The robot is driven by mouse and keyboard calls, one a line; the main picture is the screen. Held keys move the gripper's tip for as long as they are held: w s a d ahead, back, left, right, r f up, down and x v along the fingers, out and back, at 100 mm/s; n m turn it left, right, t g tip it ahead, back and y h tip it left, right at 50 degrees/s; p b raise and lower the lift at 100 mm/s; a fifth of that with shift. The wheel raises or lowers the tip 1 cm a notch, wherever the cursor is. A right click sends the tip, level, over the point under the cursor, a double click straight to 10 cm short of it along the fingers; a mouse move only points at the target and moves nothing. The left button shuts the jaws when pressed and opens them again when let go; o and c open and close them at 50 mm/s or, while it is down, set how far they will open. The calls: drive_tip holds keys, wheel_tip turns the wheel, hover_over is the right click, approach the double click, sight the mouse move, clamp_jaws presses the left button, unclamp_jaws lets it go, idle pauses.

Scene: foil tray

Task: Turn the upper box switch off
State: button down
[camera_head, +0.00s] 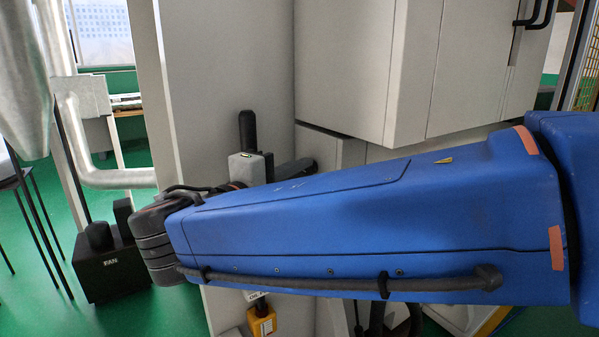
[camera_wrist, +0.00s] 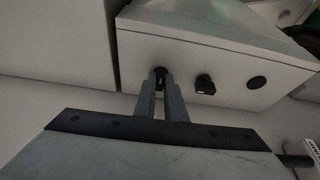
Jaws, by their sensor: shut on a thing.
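A pale grey box (camera_wrist: 225,58) fills the upper right of the wrist view. Its front face carries a row of three black controls. The left one, a black switch knob (camera_wrist: 159,80), sits between the two grey fingers of my gripper (camera_wrist: 160,84), which are closed on it. A second black knob (camera_wrist: 205,85) stands clear just to the right, and a round black part (camera_wrist: 257,83) lies farther right. The fingers partly hide the gripped knob, so its angle is hard to read. In the head view, my blue arm covers much of the area in front of the column, and the fingers cannot be made out.
A yellow box (camera_head: 262,322) hangs below my arm. A large pale cabinet (camera_head: 365,70) is above and behind my arm. Silvery ducts (camera_head: 80,130) run along the left.

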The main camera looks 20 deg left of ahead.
drive_tip(key=n+g, duration=0.1)
drive_tip(key=n, duration=0.1)
drive_tip(key=n+g, duration=0.1)
drive_tip(key=n, duration=0.2)
drive_tip(key=n+g, duration=0.1)
drive_tip(key=n, duration=0.1)
drive_tip(key=shift+w+a+r+n+g+h, duration=0.15)
drive_tip(key=shift+r+n+g+h, duration=0.1)
drive_tip(key=shift+n+g+h, duration=0.15)
idle(0.6)
drive_tip(key=c, duration=1.8)
unclamp_jaws()
drive_tip(key=v, duration=1.7)
drive_tip(key=shift+a+r, duration=0.15)
drive_tip(key=shift+r, duration=0.1)
